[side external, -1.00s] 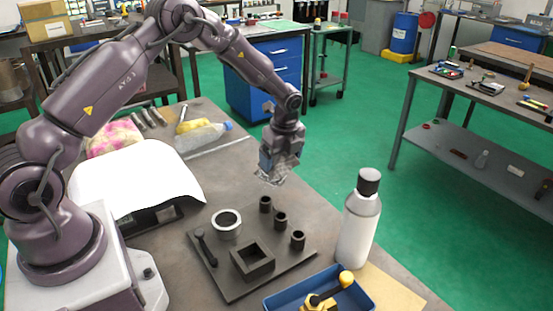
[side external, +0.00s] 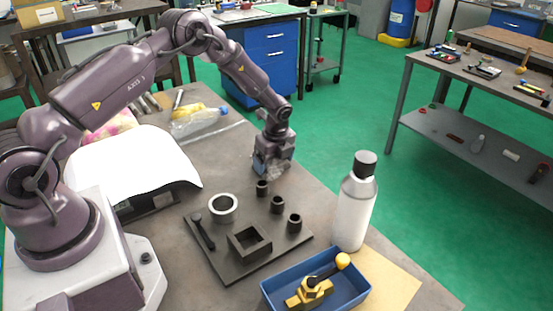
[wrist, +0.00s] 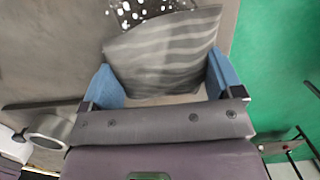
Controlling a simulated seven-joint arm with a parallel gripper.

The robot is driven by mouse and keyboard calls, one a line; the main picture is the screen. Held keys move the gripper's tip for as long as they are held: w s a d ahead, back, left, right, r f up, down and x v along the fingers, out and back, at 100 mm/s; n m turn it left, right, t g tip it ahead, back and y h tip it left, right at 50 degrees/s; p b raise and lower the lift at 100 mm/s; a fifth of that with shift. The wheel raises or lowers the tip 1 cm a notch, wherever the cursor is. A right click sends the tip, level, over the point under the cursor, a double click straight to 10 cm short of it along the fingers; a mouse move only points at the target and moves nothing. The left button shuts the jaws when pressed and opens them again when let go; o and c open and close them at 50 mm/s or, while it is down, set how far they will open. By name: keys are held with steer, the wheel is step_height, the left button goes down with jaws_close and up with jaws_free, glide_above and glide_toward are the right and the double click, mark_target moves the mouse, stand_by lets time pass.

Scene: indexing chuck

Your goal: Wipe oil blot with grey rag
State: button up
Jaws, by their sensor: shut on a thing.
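My gripper (side external: 272,160) is low over the table, behind the black fixture plate. In the wrist view, its two blue fingers are shut on the grey rag (wrist: 165,55), which shows lighter and darker stripes. The rag also shows as a small grey piece under the gripper in the side view (side external: 268,171). It is at or very near the table top; I cannot tell if it touches. A dark patch with white specks (wrist: 150,10), seemingly the oil blot, shows just beyond the rag in the wrist view and is partly hidden by it.
The black fixture plate (side external: 226,272) with a ring (side external: 223,208) and short posts is close in front of my gripper. A white bottle (side external: 354,214) and a blue tray (side external: 350,296) stand to the right. A plastic bottle (side external: 198,124) lies behind left. The table's right edge is near.

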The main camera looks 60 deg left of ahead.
steer(key=a, duration=0.5)
steer(key=shift+s+a+f, duration=0.1)
steer(key=shift+a+f, duration=0.05)
steer(key=shift+a, duration=0.2)
steer(key=shift+a+r, duration=0.25)
steer(key=shift+a, duration=0.5)
steer(key=shift+a+f, duration=0.2)
steer(key=shift+a, duration=0.5)
steer(key=shift+d+r, duration=0.15)
steer(key=shift+d, duration=5.25)
steer(key=shift+a+r, duration=0.15)
steer(key=shift+r, duration=3.9)
steer(key=shift+f, duration=0.15)
